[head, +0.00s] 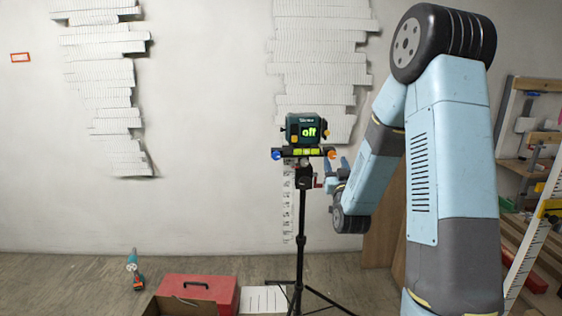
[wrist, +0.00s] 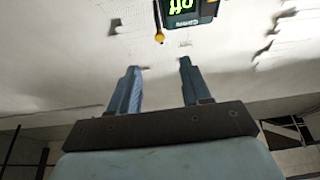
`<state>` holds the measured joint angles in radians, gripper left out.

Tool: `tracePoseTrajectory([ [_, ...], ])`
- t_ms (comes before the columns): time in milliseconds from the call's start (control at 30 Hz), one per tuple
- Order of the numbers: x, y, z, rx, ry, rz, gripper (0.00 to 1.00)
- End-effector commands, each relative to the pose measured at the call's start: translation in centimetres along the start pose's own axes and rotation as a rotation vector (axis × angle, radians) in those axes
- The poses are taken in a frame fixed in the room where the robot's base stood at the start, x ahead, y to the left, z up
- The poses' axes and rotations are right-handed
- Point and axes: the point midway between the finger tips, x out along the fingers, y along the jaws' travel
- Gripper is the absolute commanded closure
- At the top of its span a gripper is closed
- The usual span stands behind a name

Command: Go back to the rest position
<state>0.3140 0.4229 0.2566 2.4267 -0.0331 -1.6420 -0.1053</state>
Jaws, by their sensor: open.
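My gripper (head: 338,173) is beside the tripod head, just right of it in the head view. In the wrist view my gripper (wrist: 158,70) has its two blue fingers apart with nothing between them. A green and black device (head: 306,128) with a display reading "off" sits on top of a black tripod (head: 300,230). Part of the device (wrist: 188,12) shows at the top of the wrist view, beyond the fingertips. Whether my fingers touch the tripod head is hard to tell in the head view.
Stepped white reliefs (head: 318,50) hang on the pale wall. A red toolbox (head: 203,286) and a teal drill (head: 133,268) are on the floor at left. Wooden shelving (head: 530,150) and a white ruled strip (head: 535,220) stand at right. The tripod legs spread on the floor.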

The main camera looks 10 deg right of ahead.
Motion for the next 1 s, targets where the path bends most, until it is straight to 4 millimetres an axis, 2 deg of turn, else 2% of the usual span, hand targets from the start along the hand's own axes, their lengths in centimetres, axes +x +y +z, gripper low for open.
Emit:
tracePoseTrajectory([
  [233, 0.6, -1.4, -2.1, -0.024, -0.151, -0.042, 0.52],
  [467, -0.2, -2.5, -4.4, -0.052, -0.353, -0.074, 0.52],
  [767, -4.0, -3.3, -7.7, -0.076, -0.616, -0.088, 0.52],
  [1000, -9.0, -3.3, -10.7, -0.082, -0.823, -0.087, 0.52],
])
